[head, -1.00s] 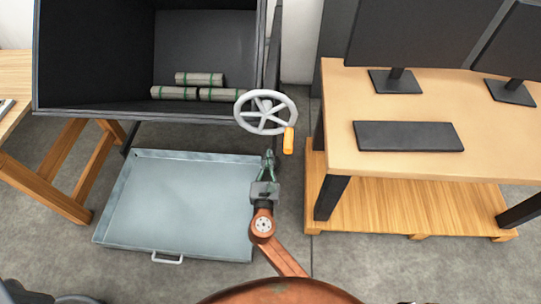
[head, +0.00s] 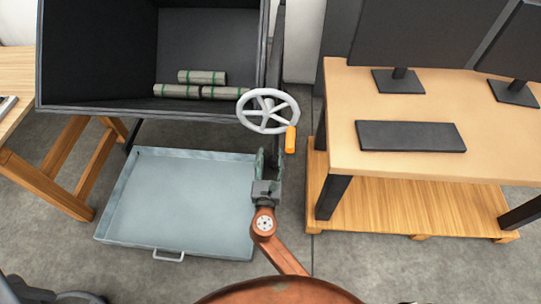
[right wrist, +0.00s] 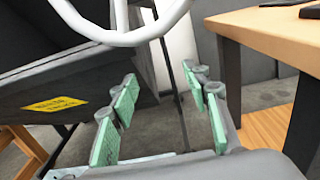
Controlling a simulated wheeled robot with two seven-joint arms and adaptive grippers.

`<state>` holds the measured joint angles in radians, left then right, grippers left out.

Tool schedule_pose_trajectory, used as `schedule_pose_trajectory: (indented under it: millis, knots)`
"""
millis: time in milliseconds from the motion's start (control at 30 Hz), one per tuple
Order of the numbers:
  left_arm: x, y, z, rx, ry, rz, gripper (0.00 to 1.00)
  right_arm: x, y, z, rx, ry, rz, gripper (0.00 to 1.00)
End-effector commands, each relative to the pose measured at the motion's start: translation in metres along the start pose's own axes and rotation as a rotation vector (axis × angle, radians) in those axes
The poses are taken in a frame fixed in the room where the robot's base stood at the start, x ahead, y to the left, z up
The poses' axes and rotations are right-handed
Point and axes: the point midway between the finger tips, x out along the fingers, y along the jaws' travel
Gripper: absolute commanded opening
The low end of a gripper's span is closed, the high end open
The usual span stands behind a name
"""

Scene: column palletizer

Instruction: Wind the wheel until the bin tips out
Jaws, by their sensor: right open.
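The white spoked wheel (head: 267,111) is at the right side of the dark bin, with an orange handle (head: 291,139) at its lower right rim. The bin (head: 95,50) holds three grey cylinders (head: 203,77) with green bands, lying on its floor. My right gripper (head: 269,158) is open and empty, just below the wheel and lower left of the handle, apart from both. In the right wrist view, the open green-padded fingers (right wrist: 165,105) show below the wheel's rim (right wrist: 125,38), and the handle is not in sight. My left gripper is not in view.
A blue-grey tray (head: 180,200) lies on the floor below the bin. A wooden desk (head: 400,170) with a keyboard (head: 410,136) and monitors stands close to the right. A wooden trestle (head: 55,170) is at the left.

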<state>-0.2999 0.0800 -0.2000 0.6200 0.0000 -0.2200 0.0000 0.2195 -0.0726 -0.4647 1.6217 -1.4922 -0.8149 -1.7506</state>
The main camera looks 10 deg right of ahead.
Motion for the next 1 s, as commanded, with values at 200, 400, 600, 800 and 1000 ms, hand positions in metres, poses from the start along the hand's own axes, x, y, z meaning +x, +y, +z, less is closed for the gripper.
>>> schedule_pose_trajectory:
  millis: [200, 400, 600, 800, 1000]
  knots:
    - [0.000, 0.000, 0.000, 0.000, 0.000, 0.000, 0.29, 0.000, 0.000, 0.000, 0.000, 0.000, 0.000, 0.43]
    - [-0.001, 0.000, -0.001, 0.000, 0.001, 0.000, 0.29, -0.002, 0.000, 0.000, -0.001, 0.000, 0.000, 0.43]
    - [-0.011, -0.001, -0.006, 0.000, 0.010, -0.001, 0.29, -0.022, -0.001, 0.002, -0.001, 0.001, 0.000, 0.43]
    - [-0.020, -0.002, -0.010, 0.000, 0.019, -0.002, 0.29, -0.045, -0.001, 0.002, -0.001, 0.000, 0.000, 0.43]
    - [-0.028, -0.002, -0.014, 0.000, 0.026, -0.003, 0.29, -0.068, -0.001, 0.002, -0.001, 0.000, 0.000, 0.43]
